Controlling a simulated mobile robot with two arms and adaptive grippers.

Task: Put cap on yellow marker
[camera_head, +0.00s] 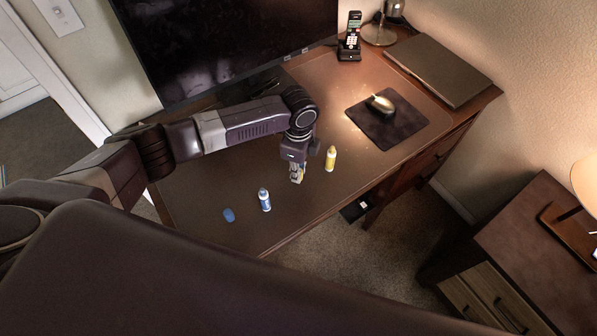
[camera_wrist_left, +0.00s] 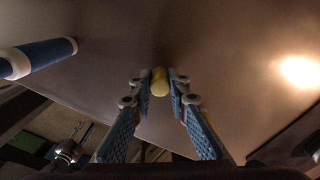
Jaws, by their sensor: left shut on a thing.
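The yellow marker (camera_head: 330,158) stands upright on the desk, just right of my left gripper (camera_head: 297,177) in the head view. My left gripper points down at the desk. In the wrist view its fingertips (camera_wrist_left: 159,84) are shut on a small yellow cap (camera_wrist_left: 159,82). I cannot tell whether the cap still touches the desk. A strip of yellow shows behind the right finger in the wrist view, probably the yellow marker, mostly hidden. My right gripper is not in view.
A blue marker (camera_head: 264,200) stands left of my gripper, with a blue cap (camera_head: 229,215) beside it. A mouse (camera_head: 381,104) on a dark pad (camera_head: 372,128), a phone (camera_head: 350,37), a laptop (camera_head: 437,70) and a monitor (camera_head: 230,35) are farther back. The desk's front edge is close to the markers.

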